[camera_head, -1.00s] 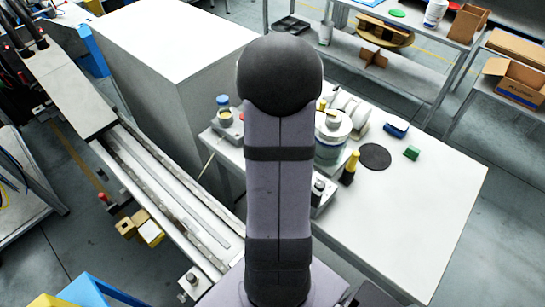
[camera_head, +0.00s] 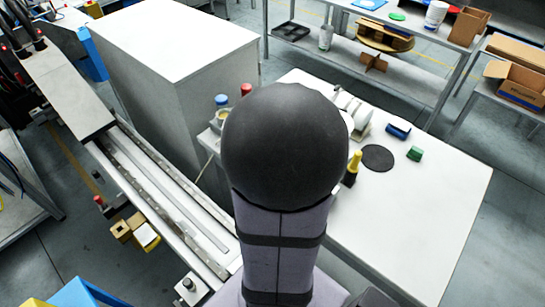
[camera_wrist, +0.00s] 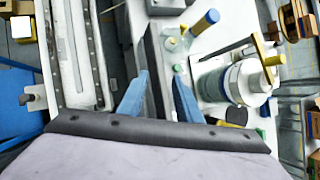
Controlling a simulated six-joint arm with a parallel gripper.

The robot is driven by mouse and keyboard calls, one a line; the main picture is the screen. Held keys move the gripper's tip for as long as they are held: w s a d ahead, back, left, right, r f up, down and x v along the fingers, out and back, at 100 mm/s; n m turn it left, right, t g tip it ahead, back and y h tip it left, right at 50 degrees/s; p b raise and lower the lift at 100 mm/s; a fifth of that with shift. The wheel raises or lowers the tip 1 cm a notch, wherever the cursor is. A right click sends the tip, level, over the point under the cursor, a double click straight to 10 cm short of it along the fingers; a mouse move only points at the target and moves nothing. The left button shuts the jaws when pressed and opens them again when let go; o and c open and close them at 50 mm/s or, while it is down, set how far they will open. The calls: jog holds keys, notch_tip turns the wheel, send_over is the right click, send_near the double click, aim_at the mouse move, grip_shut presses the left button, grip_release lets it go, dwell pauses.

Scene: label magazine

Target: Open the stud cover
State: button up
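I cannot make out which part is the stud cover; it may be hidden behind my arm in the head view. In the wrist view my gripper (camera_wrist: 160,77) shows two blue fingers, apart, with nothing visibly held between them. A dark grey bar lies beyond and between the fingers. A blue-capped post (camera_wrist: 205,22) stands to the upper right of the fingertips. A white round reel-like body (camera_wrist: 245,85) lies to the right, with a yellow-ended lever (camera_wrist: 270,58) beside it. In the head view my arm hides the gripper and much of the device.
A long metal rail track (camera_head: 165,195) runs left of my arm, beside a large grey cabinet (camera_head: 180,40). The white bench (camera_head: 430,215) is mostly clear at right. A black disc (camera_head: 378,158), green block (camera_head: 415,153) and yellow-topped bottle (camera_head: 353,165) stand on it.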

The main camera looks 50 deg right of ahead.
jog(key=shift+o, duration=0.2)
jog(key=w+d+r+n+t+y+b, duration=0.25)
jog(key=w+d+b, duration=0.25)
jog(key=w, duration=0.5)
jog(key=shift+s+d+g+y+b, duration=0.85)
jog(key=shift+d+g+b, duration=0.85)
jog(key=shift+d, duration=1)
jog(key=shift+p+x, duration=0.95)
jog(key=shift+x, duration=2.7)
jog(key=shift+w, duration=0.1)
jog(key=shift+r, duration=0.1)
grip_shut()
